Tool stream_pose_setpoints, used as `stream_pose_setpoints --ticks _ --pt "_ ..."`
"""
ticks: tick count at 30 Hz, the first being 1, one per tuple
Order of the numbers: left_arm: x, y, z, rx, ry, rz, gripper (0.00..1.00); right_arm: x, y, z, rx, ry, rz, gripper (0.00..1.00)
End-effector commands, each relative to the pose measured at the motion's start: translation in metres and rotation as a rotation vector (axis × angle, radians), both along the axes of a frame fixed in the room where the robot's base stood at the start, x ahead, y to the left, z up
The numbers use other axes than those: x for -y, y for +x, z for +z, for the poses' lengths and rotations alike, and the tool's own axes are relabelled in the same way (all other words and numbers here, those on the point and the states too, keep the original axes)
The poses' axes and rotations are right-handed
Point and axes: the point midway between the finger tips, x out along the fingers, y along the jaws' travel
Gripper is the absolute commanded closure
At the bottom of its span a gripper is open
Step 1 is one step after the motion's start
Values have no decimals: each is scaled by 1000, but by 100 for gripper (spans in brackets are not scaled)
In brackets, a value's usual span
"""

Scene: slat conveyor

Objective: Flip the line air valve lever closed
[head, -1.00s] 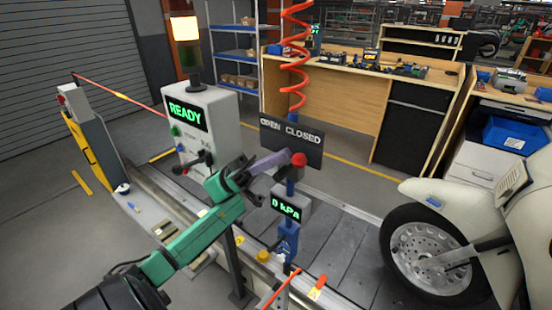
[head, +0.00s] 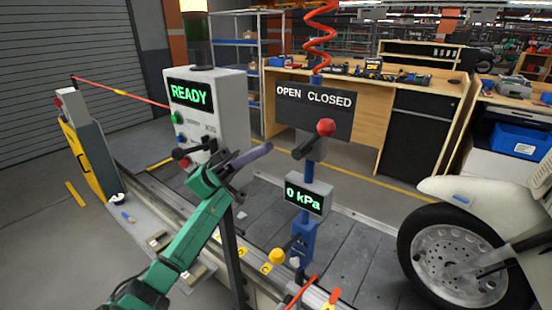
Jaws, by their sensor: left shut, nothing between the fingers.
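The line air valve lever has a red ball knob (head: 326,127) that sits below the word CLOSED on the dark OPEN CLOSED sign (head: 312,112). A dark cylindrical part (head: 305,148) juts out just below the knob, above the blue post (head: 308,178). The gauge (head: 304,199) on this post reads 0 kPa in green. My left gripper (head: 262,150), with purple-grey fingers on a green arm, is shut and empty. It is left of the knob, with a visible gap between them in the picture. My right gripper is not in view.
A grey control box (head: 207,105) reading READY stands behind my left arm, with knobs on its front. A white vehicle with a black wheel (head: 456,262) is at the right. A red coiled hose (head: 321,35) hangs above the sign. A yellow knob (head: 277,256) is low on the post.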

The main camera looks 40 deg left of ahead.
Motion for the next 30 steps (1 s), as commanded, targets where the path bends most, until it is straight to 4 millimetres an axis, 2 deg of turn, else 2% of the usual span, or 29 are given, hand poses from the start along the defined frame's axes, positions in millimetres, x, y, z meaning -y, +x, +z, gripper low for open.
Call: stream_pose_setpoints --ticks 5,9,15,30 --pt "21 3 24 2 -1 -2 100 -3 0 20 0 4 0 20" --pt "45 8 43 4 -1 -3 100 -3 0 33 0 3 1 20" --pt "71 13 60 1 0 -2 100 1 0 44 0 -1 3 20" --pt "80 15 62 -2 28 -1 100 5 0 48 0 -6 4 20"
